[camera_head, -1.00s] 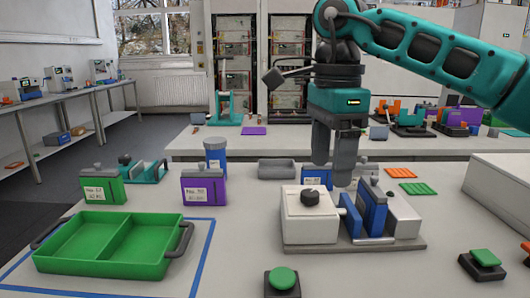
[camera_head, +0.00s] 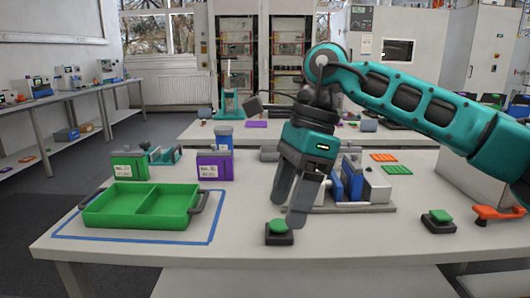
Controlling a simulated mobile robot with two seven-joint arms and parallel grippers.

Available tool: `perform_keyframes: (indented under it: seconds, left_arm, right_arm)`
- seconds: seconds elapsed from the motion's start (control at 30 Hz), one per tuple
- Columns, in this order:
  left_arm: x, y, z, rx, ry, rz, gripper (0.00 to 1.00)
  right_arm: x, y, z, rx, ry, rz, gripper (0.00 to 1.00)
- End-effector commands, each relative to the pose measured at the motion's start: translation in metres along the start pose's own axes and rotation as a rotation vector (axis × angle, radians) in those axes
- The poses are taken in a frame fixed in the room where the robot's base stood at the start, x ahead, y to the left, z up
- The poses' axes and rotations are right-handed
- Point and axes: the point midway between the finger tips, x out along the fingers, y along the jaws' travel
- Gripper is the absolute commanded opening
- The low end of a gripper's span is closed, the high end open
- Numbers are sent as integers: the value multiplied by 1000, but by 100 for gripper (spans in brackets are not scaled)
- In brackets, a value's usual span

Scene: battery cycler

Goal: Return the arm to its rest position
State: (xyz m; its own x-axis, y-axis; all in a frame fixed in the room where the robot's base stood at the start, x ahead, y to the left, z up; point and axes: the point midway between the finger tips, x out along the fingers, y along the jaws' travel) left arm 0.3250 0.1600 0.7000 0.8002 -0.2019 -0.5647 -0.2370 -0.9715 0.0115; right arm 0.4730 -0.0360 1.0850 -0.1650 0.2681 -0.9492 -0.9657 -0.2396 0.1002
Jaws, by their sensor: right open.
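My right arm, teal and black, comes in from the right. My right gripper (camera_head: 287,207) points down and is open, with its two dark grey fingers apart and nothing between them. It is over the near part of the table, just above and behind the green push button (camera_head: 278,226) on its black base. A fingertip overlaps the button's edge in the picture; I cannot tell whether they touch. The cycler fixture (camera_head: 378,187) with blue plates stands behind and to the right of the gripper, partly hidden by it. My left gripper is not in view.
A green two-compartment tray (camera_head: 133,222) sits inside a blue tape outline at the left. Behind it stand a green block (camera_head: 128,168) and a purple block (camera_head: 213,168). A second green button (camera_head: 438,216) and an orange tool (camera_head: 497,213) lie at the right.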

Motion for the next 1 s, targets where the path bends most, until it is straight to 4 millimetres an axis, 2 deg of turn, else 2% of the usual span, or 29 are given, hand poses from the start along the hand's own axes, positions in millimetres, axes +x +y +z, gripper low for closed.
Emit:
perform_keyframes:
  seconds: [0.03,0.1,0.27,0.4,0.53,0.67,0.77,0.87,1.0]
  left_arm:
    - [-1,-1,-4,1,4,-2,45]
    - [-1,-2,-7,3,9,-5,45]
    - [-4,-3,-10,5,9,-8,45]
    - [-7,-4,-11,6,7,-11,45]
    - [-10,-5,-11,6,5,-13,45]
    - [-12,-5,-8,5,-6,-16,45]
    - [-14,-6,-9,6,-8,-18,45]
    - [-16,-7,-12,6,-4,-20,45]
    - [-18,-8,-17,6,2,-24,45]
  right_arm:
    - [16,4,14,-1,-82,39,70]
    - [34,9,33,12,-208,86,70]
    - [63,27,84,97,-557,232,70]
    - [67,39,120,245,-885,383,70]
    - [58,39,136,435,-1173,530,70]
    - [48,28,132,669,-1443,680,70]
    - [45,15,115,878,-1633,797,70]
    - [51,0,86,1109,-1807,909,70]
    - [76,-16,32,1467,-2021,1057,70]
